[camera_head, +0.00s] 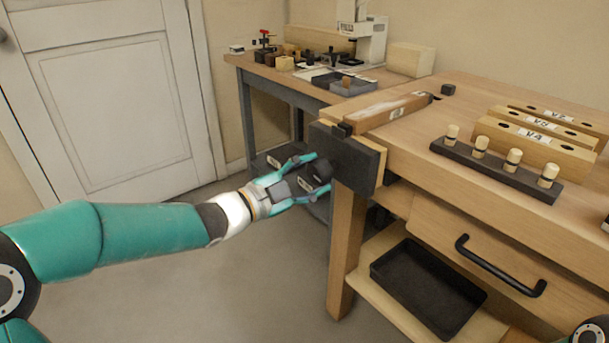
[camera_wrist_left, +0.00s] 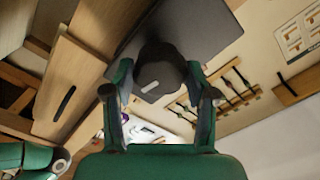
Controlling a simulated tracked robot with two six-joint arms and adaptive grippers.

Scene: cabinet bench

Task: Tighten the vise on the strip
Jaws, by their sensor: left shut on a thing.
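The vise (camera_head: 350,160) is a dark plate with wooden facing on the front left corner of the workbench. A wooden strip (camera_head: 385,109) with a pale worn top and a label lies along the bench edge at the vise. I cannot tell how tightly the jaws meet it. My left gripper (camera_head: 318,171) is shut on the vise's black round knob (camera_head: 314,174) at the front of the plate. In the left wrist view the knob (camera_wrist_left: 160,70) sits between the two fingers, and the dark plate (camera_wrist_left: 190,35) is behind it. My right gripper is out of view.
On the workbench stand a dark rack (camera_head: 495,170) with several wooden pegs and labelled wooden blocks (camera_head: 535,140). Below are a drawer with a black handle (camera_head: 500,266) and a black tray (camera_head: 427,288) on a shelf. A side table (camera_head: 310,85) holds tools behind.

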